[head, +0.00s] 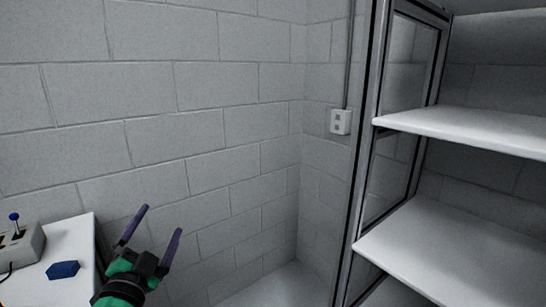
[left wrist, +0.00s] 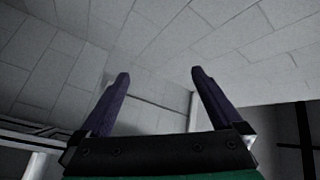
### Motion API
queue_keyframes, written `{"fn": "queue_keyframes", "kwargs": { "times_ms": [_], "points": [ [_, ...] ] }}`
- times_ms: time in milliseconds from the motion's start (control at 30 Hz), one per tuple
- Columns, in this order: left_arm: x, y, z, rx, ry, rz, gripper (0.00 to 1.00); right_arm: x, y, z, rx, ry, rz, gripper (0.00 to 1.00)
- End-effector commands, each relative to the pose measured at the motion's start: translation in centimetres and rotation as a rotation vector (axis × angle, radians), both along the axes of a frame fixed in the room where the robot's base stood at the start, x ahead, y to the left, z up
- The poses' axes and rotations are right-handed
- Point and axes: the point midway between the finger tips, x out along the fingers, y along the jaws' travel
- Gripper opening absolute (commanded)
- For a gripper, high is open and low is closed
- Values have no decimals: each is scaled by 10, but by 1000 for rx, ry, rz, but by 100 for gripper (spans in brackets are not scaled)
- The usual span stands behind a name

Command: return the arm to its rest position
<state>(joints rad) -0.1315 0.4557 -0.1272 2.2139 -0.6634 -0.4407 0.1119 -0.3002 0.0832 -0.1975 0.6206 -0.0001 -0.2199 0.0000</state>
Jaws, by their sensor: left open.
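My left gripper (head: 155,228) is at the lower left of the head view, with two purple fingers spread apart and pointing up. It is open and empty, in the air in front of the block wall. My right gripper is in neither view.
A white table (head: 84,248) at the lower left bears a grey box with a blue-knobbed lever (head: 22,240) and a dark blue block (head: 63,270). A metal shelf unit with empty white shelves (head: 450,245) stands at the right. Open floor (head: 275,288) lies between.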

Motion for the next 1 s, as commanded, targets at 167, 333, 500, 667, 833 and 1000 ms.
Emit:
{"fn": "queue_keyframes", "kwargs": {
  "times_ms": [167,333,500,667,833,1000],
  "points": [
    [-46,38,-146,-378,512,237,100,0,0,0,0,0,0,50],
    [-109,27,-233,-553,883,335,100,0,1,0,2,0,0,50],
    [-171,4,-282,-654,1179,376,100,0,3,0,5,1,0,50],
    [-217,-17,-316,-706,1398,388,100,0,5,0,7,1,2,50],
    [-208,-17,-381,-694,1420,401,100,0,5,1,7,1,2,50],
    [-215,-17,-458,-683,1452,411,100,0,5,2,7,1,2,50]
  ]
}}
